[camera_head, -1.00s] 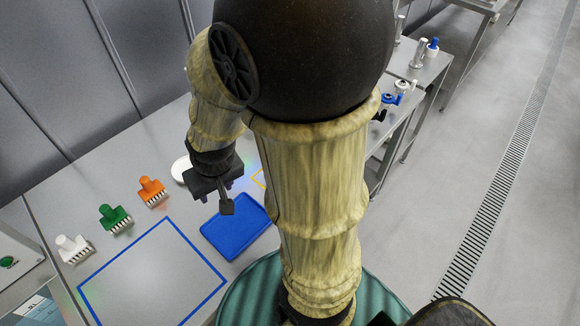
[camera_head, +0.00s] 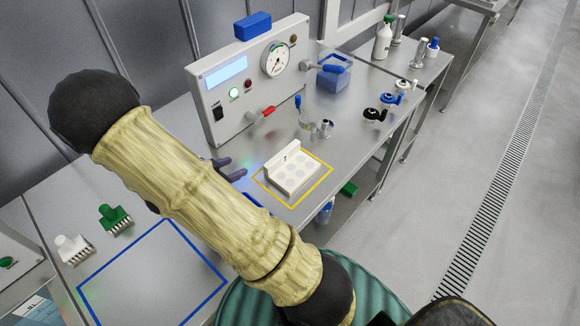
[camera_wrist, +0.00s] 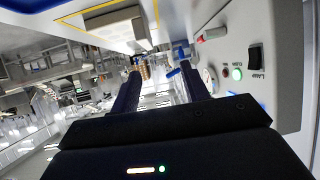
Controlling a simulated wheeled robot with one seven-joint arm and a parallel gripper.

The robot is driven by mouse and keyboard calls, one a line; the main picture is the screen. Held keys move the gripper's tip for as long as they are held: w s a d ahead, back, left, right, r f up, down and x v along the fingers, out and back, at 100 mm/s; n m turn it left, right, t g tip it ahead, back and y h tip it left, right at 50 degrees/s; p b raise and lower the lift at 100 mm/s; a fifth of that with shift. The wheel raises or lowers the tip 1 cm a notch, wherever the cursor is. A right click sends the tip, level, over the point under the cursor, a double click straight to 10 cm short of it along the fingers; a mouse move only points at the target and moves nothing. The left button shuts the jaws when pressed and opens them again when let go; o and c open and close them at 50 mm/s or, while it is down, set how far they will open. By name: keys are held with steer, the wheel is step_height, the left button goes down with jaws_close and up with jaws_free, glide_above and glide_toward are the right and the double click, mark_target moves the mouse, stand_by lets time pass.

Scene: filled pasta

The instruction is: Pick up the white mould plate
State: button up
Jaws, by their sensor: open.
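The white mould plate (camera_head: 292,178) lies inside a yellow outlined square on the steel table. It has rows of round hollows and a raised wall along its back edge, with a small dark mark. My gripper (camera_head: 236,168) is open and empty, to the left of the plate and apart from it. Its two dark fingers show past my forearm. In the wrist view the open fingers (camera_wrist: 158,62) have nothing between them. A white block-like shape, apparently the plate (camera_wrist: 112,20), is at the upper left there, beside the yellow line.
A grey machine (camera_head: 228,95) with a gauge, red-handled valve (camera_head: 262,114) and blue block on top stands behind my gripper. A metal fitting (camera_head: 322,128) is beyond the plate. A green stamp (camera_head: 115,218) and white stamp (camera_head: 73,248) stand at left, by a blue outlined area.

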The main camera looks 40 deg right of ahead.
steer(key=shift+s+d+m+g+h, duration=0.15)
steer(key=shift+s+m+g+h, duration=0.2)
steer(key=shift+s, duration=0.35)
steer(key=p, duration=0.2)
glide_toward(281, 154)
steer(key=x, duration=0.4)
steer(key=shift+w+r, duration=0.1)
steer(key=shift+w, duration=0.25)
steer(key=shift+s+d, duration=0.1)
steer(key=shift+d, duration=0.3)
steer(key=x, duration=0.1)
steer(key=p+x, duration=0.1)
steer(key=x, duration=0.2)
steer(key=shift+s+d+f, duration=0.15)
steer(key=shift+s+f, duration=0.05)
steer(key=shift+f, duration=0.1)
